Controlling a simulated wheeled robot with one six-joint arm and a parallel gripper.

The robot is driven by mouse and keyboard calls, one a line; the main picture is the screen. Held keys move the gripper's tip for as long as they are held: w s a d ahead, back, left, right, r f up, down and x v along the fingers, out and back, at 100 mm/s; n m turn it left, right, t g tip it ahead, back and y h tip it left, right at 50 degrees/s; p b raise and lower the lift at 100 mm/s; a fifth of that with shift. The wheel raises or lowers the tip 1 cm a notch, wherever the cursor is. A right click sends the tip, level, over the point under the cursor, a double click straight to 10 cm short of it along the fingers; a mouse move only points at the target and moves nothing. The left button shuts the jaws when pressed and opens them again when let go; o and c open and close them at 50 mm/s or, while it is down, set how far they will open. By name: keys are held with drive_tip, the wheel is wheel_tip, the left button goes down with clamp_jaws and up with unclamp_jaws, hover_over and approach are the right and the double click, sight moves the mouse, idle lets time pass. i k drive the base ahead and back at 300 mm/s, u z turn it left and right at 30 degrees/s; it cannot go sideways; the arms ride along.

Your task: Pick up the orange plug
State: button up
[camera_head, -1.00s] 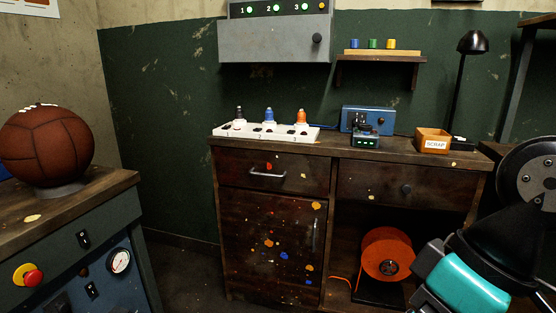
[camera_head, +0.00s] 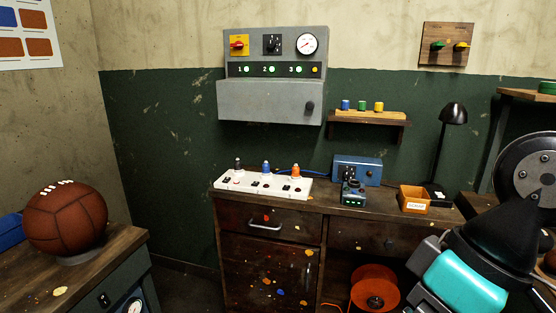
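The orange plug (camera_head: 295,171) stands upright in the right-hand part of a white power strip (camera_head: 232,184) on the wooden workbench. A blue plug (camera_head: 265,169) and a black plug (camera_head: 238,165) stand in the same strip to its left. My arm, with black and teal parts, shows at the right edge, well apart from the plugs. My gripper's fingertips are not in the frame.
A blue box (camera_head: 357,170), a small dark device (camera_head: 353,193), an orange scrap box (camera_head: 414,199) and a black lamp (camera_head: 453,113) stand right of the strip. A grey control panel (camera_head: 270,100) hangs above. A leather ball (camera_head: 66,220) sits on the left bench.

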sight(295, 175)
drive_tip(key=k, duration=0.55)
drive_tip(key=u, duration=0.75)
drive_tip(key=i, duration=0.7)
drive_tip(key=u, duration=0.6)
drive_tip(key=i, duration=0.85)
drive_tip(key=z, duration=0.55)
drive_tip(key=i, duration=0.6)
drive_tip(key=z, duration=1)
drive_tip(key=i, duration=0.35)
drive_tip(key=z, duration=0.35)
